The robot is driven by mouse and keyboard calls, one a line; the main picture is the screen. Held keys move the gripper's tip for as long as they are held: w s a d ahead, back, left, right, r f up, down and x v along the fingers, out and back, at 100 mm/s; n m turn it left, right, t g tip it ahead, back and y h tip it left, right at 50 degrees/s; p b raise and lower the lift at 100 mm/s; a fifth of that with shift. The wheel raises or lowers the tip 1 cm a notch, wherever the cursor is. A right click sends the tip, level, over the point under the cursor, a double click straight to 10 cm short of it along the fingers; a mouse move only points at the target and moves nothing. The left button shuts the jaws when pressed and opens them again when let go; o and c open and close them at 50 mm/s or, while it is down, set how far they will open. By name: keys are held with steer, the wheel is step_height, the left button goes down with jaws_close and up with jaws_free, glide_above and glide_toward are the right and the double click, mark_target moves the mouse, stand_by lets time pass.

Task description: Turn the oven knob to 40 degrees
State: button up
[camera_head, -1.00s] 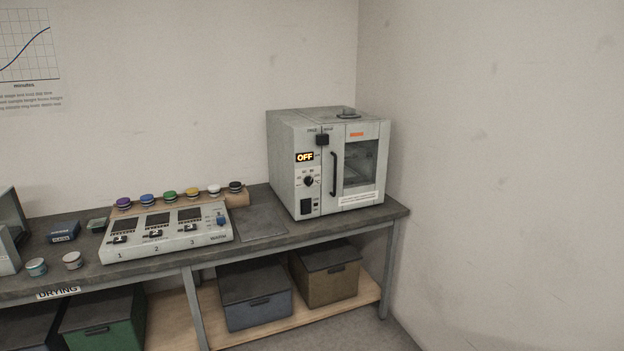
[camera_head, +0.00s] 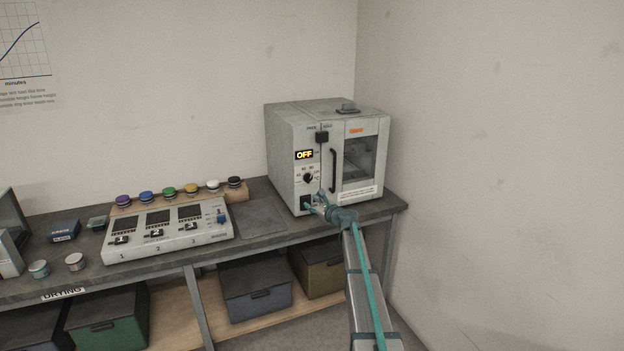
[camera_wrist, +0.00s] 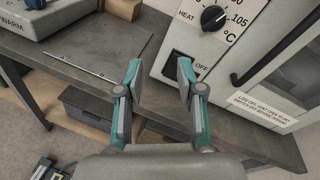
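The oven (camera_head: 290,150) stands at the right end of the bench, door closed, with its display (camera_head: 304,155) reading OFF. Its black round knob (camera_head: 308,178) is on the front panel under the display. The knob shows at the top of the wrist view (camera_wrist: 213,17), near the marks HEAT and 105 °C. A black switch marked OFF (camera_wrist: 184,59) sits below it, partly behind a finger. My gripper (camera_wrist: 157,77) is open and empty, with its fingers below and left of the knob in the wrist view, apart from it. It also shows low before the oven (camera_head: 314,200).
The oven's vertical door handle (camera_head: 333,171) stands out just right of the knob. A three-station device (camera_head: 168,232) and a row of coloured-lidded jars (camera_head: 169,194) are to the left. A flat grey plate (camera_head: 260,221) lies between device and oven.

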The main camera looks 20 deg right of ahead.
mark_target(310, 178)
steer(key=w+d+r+m+t+h, duration=0.2)
steer(key=w+d+r+m+h, duration=0.3)
steer(key=m, duration=0.6)
steer(key=shift+y, duration=0.9)
steer(key=w+p, duration=0.1)
steer(key=w, duration=0.2)
steer(key=w+f+p, duration=0.1)
steer(key=w, duration=0.2)
steer(key=w+p, duration=0.1)
steer(key=w, duration=0.2)
steer(key=shift+w+d+f, duration=0.2)
steer(key=shift+w+f, duration=0.05)
steer(key=shift+f, duration=0.05)
jaws_close()
